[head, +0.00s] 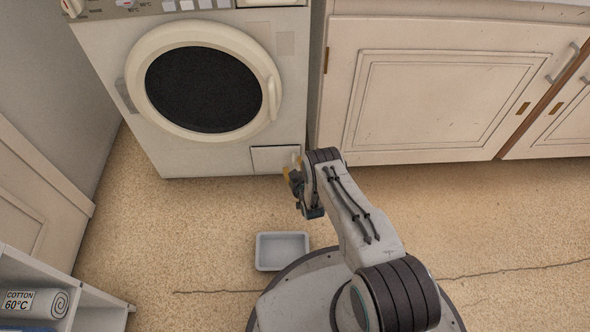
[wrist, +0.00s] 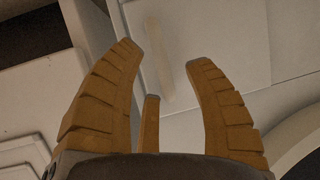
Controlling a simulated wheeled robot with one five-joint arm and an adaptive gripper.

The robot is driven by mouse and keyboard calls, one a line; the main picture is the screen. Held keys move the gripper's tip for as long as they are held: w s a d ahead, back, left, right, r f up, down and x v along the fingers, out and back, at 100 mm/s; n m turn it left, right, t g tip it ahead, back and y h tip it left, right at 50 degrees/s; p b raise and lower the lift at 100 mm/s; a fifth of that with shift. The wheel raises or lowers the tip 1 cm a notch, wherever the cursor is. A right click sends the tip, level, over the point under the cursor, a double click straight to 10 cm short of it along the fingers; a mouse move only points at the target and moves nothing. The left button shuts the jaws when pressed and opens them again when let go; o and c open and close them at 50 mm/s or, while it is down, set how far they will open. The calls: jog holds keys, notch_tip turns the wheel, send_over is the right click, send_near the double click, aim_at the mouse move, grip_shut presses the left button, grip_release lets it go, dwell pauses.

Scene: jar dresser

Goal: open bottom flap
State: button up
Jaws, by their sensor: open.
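The bottom flap (head: 272,158) is a small pale rectangular panel at the lower right of the washing machine's front. It looks closed, lying flat in its dark outline. In the wrist view the pale flap (wrist: 200,35) fills the area beyond my fingers, with a raised beige strip (wrist: 158,50) that looks like its handle. My gripper (head: 293,168) is at the flap's right edge in the head view and partly covers it. In the wrist view my gripper (wrist: 162,62) has its orange fingers spread apart, with the strip between their tips. I cannot tell whether they touch it.
The washing machine (head: 110,75) has a round door (head: 203,90) above the flap. A cream cabinet (head: 420,90) stands to its right. A grey tray (head: 282,251) lies on the floor near my base. A white shelf (head: 95,300) stands at lower left. Floor left of the tray is clear.

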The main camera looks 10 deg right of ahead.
jog(key=shift+b+x, duration=0.35)
jog(key=shift+x, duration=0.6)
grip_shut()
